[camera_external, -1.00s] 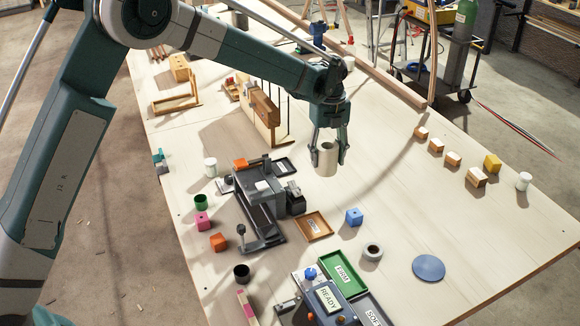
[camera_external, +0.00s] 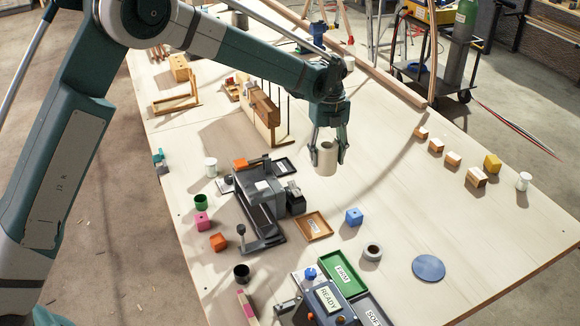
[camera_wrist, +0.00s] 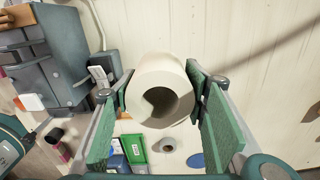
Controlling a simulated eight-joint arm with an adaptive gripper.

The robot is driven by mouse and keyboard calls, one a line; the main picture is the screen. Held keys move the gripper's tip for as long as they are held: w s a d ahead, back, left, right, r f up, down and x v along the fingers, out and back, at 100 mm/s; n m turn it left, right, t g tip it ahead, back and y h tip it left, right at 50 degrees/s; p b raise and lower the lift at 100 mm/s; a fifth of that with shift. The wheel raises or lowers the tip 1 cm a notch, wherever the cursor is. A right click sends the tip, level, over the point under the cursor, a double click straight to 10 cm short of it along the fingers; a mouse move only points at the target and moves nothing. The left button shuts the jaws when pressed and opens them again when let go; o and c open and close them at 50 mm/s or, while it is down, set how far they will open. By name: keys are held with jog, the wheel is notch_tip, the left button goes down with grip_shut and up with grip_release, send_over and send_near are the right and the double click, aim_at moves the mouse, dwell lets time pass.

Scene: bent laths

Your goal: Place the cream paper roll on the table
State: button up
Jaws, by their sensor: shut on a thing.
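The cream paper roll (camera_external: 326,160) is a hollow cylinder held upright between the fingers of my gripper (camera_external: 327,152) in the external view. It appears to be above the table (camera_external: 400,205), but its exact height is hard to tell. In the wrist view the roll (camera_wrist: 163,80) sits between the two green finger pads of my gripper (camera_wrist: 160,95), with its open end facing the camera. My gripper is shut on it.
A grey machine (camera_external: 262,200) and a wooden tray (camera_external: 312,226) stand left and in front of the roll.

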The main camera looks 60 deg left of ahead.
jog(key=s+a+n+b, duration=0.1)
jog(key=s+a+n, duration=0.1)
jog(key=s+a, duration=1.2)
jog(key=s+a+n+b, duration=0.2)
jog(key=s+a, duration=1.3)
jog(key=a, duration=0.9)
jog(key=shift+s+r+n+b, duration=0.15)
jog(key=shift+s+n+b, duration=0.15)
jog(key=shift+n, duration=0.5)
jog(key=shift+w+f, duration=0.1)
jog(key=shift+f, duration=3.05)
jog(key=shift+f, duration=1.85)
jog(key=shift+f, duration=0.15)
jog(key=o, duration=0.9)
